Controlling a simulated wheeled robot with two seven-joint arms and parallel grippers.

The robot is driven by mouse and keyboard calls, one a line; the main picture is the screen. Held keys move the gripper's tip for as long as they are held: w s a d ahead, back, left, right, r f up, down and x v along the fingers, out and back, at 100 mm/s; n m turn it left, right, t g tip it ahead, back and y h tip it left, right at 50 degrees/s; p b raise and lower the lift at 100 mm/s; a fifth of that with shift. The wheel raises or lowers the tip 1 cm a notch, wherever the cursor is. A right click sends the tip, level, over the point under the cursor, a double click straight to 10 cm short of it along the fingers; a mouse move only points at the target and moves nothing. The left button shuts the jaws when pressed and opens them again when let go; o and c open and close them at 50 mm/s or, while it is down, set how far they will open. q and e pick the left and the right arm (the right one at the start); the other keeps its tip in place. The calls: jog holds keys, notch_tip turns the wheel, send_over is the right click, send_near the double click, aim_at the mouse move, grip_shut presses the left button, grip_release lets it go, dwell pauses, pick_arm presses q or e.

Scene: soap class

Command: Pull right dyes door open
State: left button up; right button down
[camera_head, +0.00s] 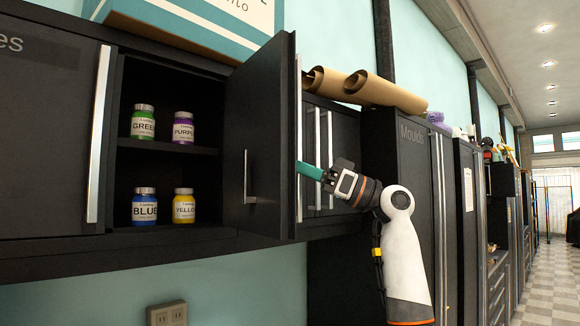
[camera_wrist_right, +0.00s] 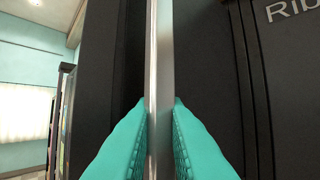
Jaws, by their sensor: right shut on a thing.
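The black right dyes door (camera_head: 262,140) stands swung well out from the cabinet in the head view. Its compartment (camera_head: 165,78) is exposed, with dye bottles on two levels. My right gripper (camera_head: 308,171) is at the outer side of the door, its teal fingers partly hidden behind the door's edge. In the right wrist view, the fingers (camera_wrist_right: 160,140) are shut on the upright silver door handle (camera_wrist_right: 160,60), one on each side. My left gripper is not in view.
Green (camera_head: 143,122), purple (camera_head: 183,128), blue (camera_head: 145,207) and yellow (camera_head: 184,206) bottles stand inside. The left door (camera_head: 45,130) is closed. A box (camera_head: 200,25) and brown rolls (camera_head: 365,88) lie on top. A Moulds cabinet (camera_head: 400,160) stands to the right.

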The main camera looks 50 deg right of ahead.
jog(key=shift+d, duration=0.15)
jog(key=c, duration=1.8)
grip_release()
jog(key=shift+o, duration=1.7)
jog(key=shift+w, duration=0.2)
jog(key=b+v, duration=0.5)
jog(key=v, duration=0.7)
jog(key=shift+r, duration=0.1)
